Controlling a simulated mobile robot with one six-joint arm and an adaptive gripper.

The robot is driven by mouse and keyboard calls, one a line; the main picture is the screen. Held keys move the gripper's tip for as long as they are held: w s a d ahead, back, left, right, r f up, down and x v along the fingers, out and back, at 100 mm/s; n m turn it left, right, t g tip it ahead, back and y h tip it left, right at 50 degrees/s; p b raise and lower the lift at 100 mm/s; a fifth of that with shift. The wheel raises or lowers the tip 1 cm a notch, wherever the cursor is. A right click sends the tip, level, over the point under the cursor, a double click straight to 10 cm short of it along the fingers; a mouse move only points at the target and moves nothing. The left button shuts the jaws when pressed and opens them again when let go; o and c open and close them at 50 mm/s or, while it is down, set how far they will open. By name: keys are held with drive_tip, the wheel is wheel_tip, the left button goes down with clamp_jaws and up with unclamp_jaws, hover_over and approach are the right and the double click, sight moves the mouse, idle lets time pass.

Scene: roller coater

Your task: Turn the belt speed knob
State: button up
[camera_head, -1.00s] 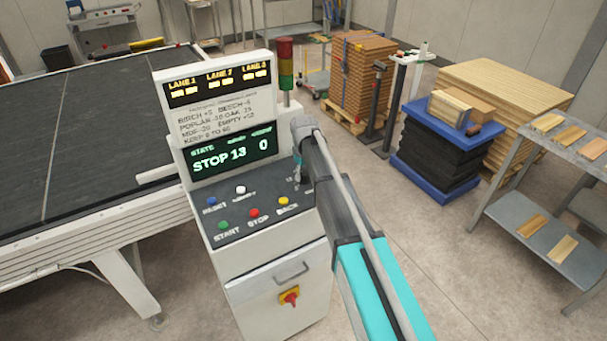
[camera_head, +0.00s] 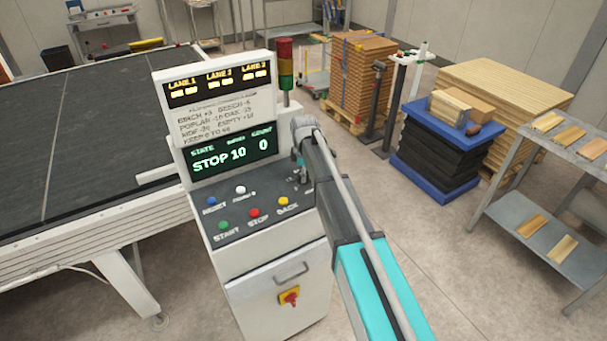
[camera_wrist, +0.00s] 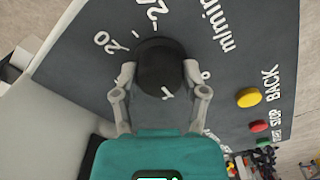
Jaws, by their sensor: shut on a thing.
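The belt speed knob (camera_wrist: 160,66) is a dark round knob on the grey panel, with white scale marks around it, "20" among them. My gripper (camera_wrist: 159,75) is shut on the knob, one finger on each side of it in the wrist view. In the head view my gripper (camera_head: 300,172) reaches down to the right side of the panel, and my arm hides the knob. The upper display (camera_head: 217,83) shows lanes 1 to 3 in yellow.
The yellow BACK button (camera_head: 283,201), red STOP button (camera_head: 254,213), green START button (camera_head: 223,225) and blue RESET button (camera_head: 211,201) sit left of my gripper. A yellow and red switch (camera_head: 290,298) is on the console front. The dark conveyor belt (camera_head: 80,130) lies to the left.

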drive_tip(key=shift+s+n, duration=0.15)
drive_tip(key=shift+n, duration=0.25)
drive_tip(key=o, duration=1.2)
drive_tip(key=shift+c, duration=0.2)
drive_tip(key=shift+m, duration=0.5)
